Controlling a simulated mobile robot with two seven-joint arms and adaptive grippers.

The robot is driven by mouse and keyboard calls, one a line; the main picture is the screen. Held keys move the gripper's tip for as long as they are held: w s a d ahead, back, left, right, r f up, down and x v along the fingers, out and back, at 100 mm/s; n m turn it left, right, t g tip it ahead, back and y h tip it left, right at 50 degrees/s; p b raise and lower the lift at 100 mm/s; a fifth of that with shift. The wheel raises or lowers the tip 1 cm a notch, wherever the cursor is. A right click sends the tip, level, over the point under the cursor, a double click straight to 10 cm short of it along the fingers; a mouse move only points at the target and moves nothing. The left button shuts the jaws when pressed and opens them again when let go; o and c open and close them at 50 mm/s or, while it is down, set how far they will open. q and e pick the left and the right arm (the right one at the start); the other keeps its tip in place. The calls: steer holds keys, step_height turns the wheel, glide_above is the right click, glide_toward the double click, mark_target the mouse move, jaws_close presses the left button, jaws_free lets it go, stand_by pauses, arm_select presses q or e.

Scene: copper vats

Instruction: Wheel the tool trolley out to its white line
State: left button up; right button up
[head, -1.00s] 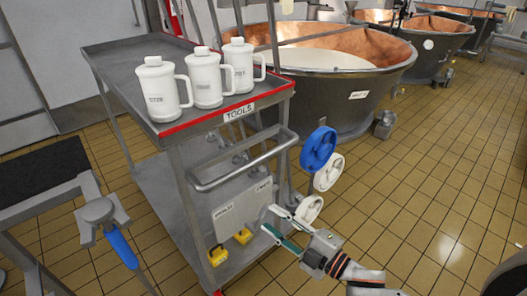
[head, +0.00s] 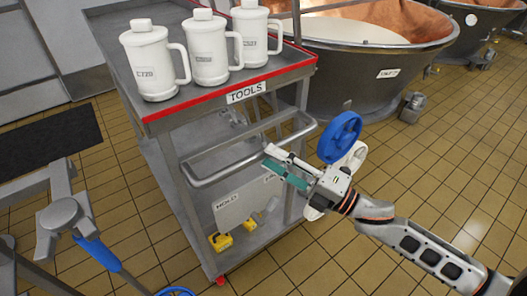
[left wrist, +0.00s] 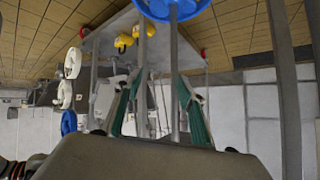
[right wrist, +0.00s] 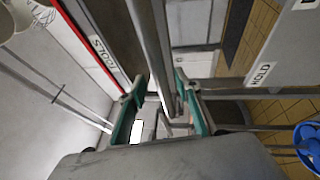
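The tool trolley (head: 152,118) stands left of centre in the head view, with a red-edged top, a TOOLS label and a grey push handle (head: 232,166) on its near side. My right gripper (head: 270,162) is open at the handle's right part. In the right wrist view, the handle bar (right wrist: 150,45) runs between its spread fingers (right wrist: 156,100); contact cannot be told. No white line can be made out.
White jugs (head: 153,62) stand on the trolley top. Yellow items (head: 221,241) lie on its lower shelf. Blue and white wheels (head: 340,137) are at its right. A copper vat (head: 362,62) stands behind. Tiled floor (head: 455,175) is open at right; a grey frame (head: 30,190) stands at left.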

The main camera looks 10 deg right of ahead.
mark_target(263, 154)
steer(key=shift+x, duration=1.1)
steer(key=shift+w+a+r, duration=0.1)
steer(key=shift+w+a, duration=0.3)
steer(key=shift+w, duration=0.05)
steer(key=shift+c, duration=0.8)
jaws_close()
arm_select(q)
steer(key=shift+w+d+r, duration=0.2)
steer(key=shift+w, duration=0.2)
